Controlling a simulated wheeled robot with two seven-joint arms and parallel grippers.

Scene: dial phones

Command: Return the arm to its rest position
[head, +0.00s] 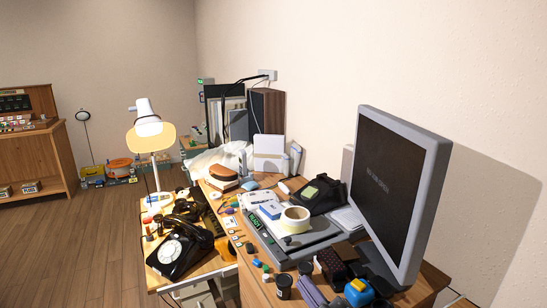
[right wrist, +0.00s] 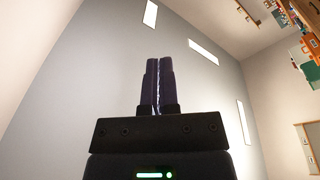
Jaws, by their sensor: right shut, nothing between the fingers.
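My right gripper (right wrist: 159,64) is shut and empty in the right wrist view. Its two dark fingers lie side by side, with walls and ceiling behind them and no object near the tips. In the head view I cannot clearly make out either gripper among the desk items. A black rotary dial phone (head: 172,254) with a pale dial sits on the lower wooden desk at the left, apart from the fingers seen in the wrist view. A second dark phone (head: 322,194) stands farther back on the higher desk.
A large monitor (head: 394,190) stands at the right of the cluttered desk. A lit lamp (head: 149,127) rises behind the rotary phone. Wooden floor (head: 85,245) is clear at the left.

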